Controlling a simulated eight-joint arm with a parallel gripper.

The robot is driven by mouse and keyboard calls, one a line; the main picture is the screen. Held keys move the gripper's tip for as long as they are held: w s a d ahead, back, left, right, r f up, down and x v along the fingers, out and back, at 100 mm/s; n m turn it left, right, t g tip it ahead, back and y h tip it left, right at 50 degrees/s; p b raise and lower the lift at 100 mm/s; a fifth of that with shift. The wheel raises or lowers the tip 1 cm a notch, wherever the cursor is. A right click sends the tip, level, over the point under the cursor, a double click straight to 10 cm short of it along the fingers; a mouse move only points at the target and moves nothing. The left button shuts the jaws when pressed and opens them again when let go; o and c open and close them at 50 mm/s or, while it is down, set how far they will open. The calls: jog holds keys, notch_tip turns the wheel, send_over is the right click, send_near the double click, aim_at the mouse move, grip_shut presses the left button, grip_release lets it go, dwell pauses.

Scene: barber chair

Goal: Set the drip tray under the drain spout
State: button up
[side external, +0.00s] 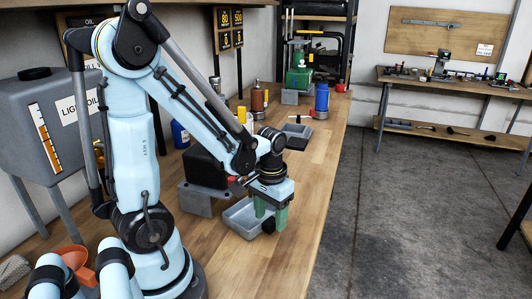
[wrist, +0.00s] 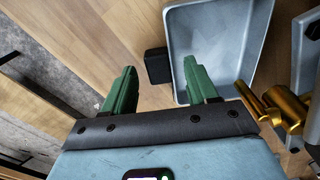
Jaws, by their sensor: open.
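The drip tray is a shallow grey tray (side external: 236,222) lying on the wooden bench; in the wrist view (wrist: 222,30) it is at top centre and looks empty. A black block (wrist: 157,65) adjoins its side, like a handle. My gripper (side external: 271,217) has green fingers and points down at the tray's right end. In the wrist view my gripper (wrist: 160,68) is open, with the black block between the fingertips; contact cannot be told. A brass spout (wrist: 284,108) is right of the fingers, apart from the tray's main area. In the side view my wrist mostly hides it.
A black tank on a grey stand (side external: 196,200) is behind the tray.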

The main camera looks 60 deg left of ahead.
notch_tip(320, 180, up, 11)
jog(key=w+d+m+t, duration=0.2)
jog(key=d+m+t, duration=0.2)
jog(key=d+t, duration=0.3)
jog(key=shift+w+d+r+m, duration=0.15)
jog(key=shift+w+d+m, duration=0.15)
jog(key=shift+d, duration=0.4)
jog(key=shift+o, duration=0.3)
